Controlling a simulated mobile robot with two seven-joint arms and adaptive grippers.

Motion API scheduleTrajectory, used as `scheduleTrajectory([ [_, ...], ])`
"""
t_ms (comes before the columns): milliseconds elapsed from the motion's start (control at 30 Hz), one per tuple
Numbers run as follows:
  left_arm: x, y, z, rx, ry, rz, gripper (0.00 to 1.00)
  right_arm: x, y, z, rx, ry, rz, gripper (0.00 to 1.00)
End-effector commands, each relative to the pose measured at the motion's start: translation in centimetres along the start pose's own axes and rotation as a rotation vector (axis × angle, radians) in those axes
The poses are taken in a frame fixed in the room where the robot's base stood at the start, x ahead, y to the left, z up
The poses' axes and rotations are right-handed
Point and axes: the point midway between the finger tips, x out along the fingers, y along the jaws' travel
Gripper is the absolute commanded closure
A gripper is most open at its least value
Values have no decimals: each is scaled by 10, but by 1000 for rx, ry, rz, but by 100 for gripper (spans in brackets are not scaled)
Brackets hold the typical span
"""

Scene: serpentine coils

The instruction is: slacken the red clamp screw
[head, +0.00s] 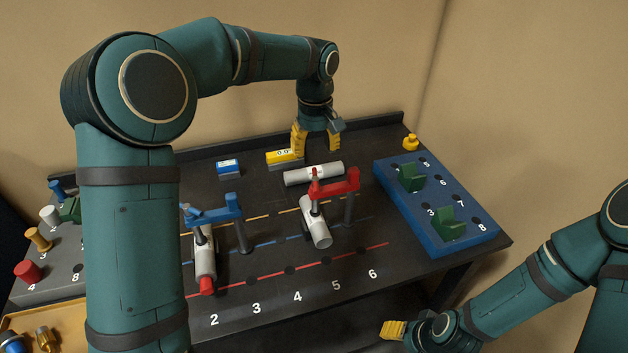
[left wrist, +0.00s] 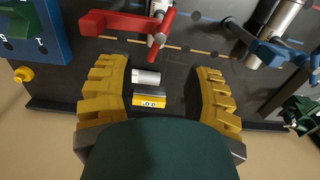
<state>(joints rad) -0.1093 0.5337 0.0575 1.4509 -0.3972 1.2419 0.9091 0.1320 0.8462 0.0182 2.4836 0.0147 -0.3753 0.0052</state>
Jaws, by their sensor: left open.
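The red clamp (head: 343,187) stands on a grey post on the dark table, its arm reaching left over a pale cylinder (head: 318,232). Its red clamp screw (head: 314,183) is upright at the arm's left end, with a cross handle on top. In the left wrist view the clamp (left wrist: 112,25) and screw (left wrist: 162,30) are near the top, beyond the fingertips. My left gripper (head: 317,148) is open and empty, behind the clamp and apart from it; its yellow fingers (left wrist: 161,76) are widely spread. My right gripper (head: 393,329) is low, off the table's front; its jaw opening is unclear.
A loose pale cylinder (head: 314,173) lies just behind the red clamp. A yellow box with a display (head: 280,158) and a blue box (head: 228,167) stand at the back. A blue clamp (head: 215,212) is to the left. A blue tray (head: 470,233) with green blocks is at right.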

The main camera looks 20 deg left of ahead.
Motion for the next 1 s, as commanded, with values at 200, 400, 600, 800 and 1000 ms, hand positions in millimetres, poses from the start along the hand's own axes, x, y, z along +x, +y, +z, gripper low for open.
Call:
scheduleTrajectory([
  [200,46,-1,0,0,-3,-2,48,6,2,1,0,0,1,42],
  [400,79,-1,0,-1,-2,-2,48,10,3,1,0,1,2,42],
  [600,97,0,0,0,0,0,48,11,4,1,0,1,2,42],
  [800,101,0,0,0,1,1,48,11,4,1,0,1,2,42],
  [1000,100,0,0,0,0,1,56,11,4,1,0,0,2,42],
])
